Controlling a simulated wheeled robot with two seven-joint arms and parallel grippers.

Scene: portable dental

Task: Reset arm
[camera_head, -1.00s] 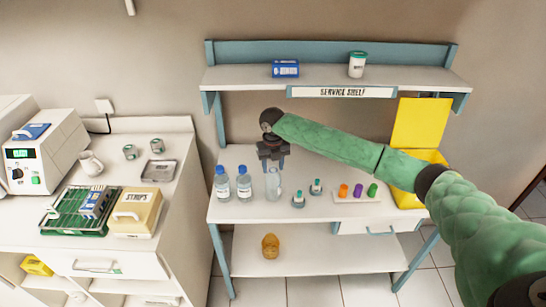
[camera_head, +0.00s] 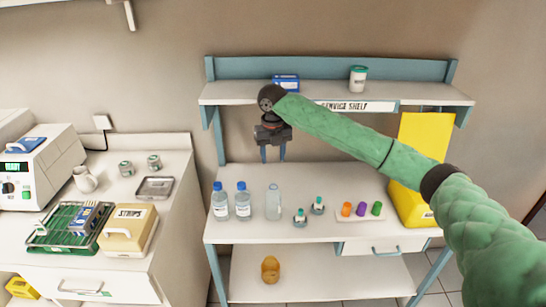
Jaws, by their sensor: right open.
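My right gripper (camera_head: 273,152) hangs at the end of my green right arm, which reaches in from the right. It points down with two fingers apart and nothing between them. It is above the white worktop (camera_head: 330,178), in front of the wall and below the upper service shelf (camera_head: 225,92). The gripper is apart from the bottles on the worktop. My left gripper is out of view.
Two blue-capped bottles (camera_head: 220,205) and a clear bottle (camera_head: 273,203) stand on the worktop. Small vials (camera_head: 300,219) and a rack with coloured caps (camera_head: 361,210) are right of them. A yellow bin (camera_head: 410,205) is partly behind my arm. A strips box (camera_head: 128,229) stands at left.

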